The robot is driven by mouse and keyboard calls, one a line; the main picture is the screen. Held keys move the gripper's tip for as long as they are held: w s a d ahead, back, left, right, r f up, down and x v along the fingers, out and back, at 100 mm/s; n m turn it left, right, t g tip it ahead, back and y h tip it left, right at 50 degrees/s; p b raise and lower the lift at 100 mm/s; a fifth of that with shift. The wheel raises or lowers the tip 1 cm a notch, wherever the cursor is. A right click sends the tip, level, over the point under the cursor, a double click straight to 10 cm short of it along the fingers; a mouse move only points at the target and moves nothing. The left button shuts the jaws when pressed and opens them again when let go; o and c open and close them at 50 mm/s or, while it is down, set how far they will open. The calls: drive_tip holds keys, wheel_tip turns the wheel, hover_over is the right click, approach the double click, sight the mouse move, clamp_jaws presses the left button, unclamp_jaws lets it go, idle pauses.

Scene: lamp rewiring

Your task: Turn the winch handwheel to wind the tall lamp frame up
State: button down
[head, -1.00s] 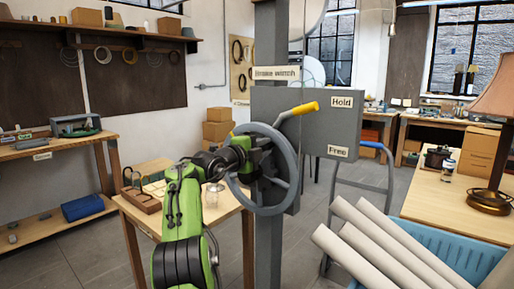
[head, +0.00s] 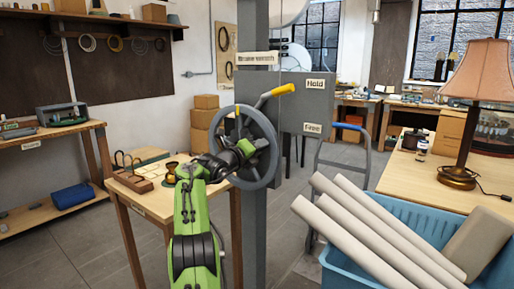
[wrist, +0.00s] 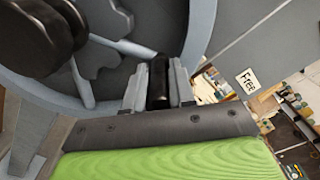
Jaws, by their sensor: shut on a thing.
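The winch handwheel (head: 272,171), a grey ring with spokes, is mounted on a grey post (head: 254,225). It fills much of the wrist view (wrist: 200,30). My gripper (head: 258,148) is at the wheel's right side in the head view. In the wrist view its fingers (wrist: 158,82) are closed around a dark bar-like part at the handwheel, inside the rim. A yellow-gripped lever (head: 277,91) slopes up to the right above the wheel. The winch box (head: 293,104) carries the labels Hold (head: 316,83) and Free (head: 312,128). I cannot make out the tall lamp frame.
A blue crate (head: 318,233) with several pale tubes (head: 375,230) stands at the front right. A hand truck (head: 318,190) is behind it. A small wooden table (head: 150,201) stands left of the post. A shaded lamp (head: 490,70) is on the right bench.

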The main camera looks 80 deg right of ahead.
drive_tip(key=shift+f, duration=0.2)
idle(0.3)
drive_tip(key=c, duration=0.9)
unclamp_jaws()
drive_tip(key=shift+w, duration=0.1)
drive_tip(key=shift+c, duration=0.2)
drive_tip(key=b+v, duration=0.4)
drive_tip(key=v, duration=1.1)
drive_tip(key=shift+a+b, duration=0.35)
drive_tip(key=shift+b, duration=0.05)
drive_tip(key=shift+w, duration=0.2)
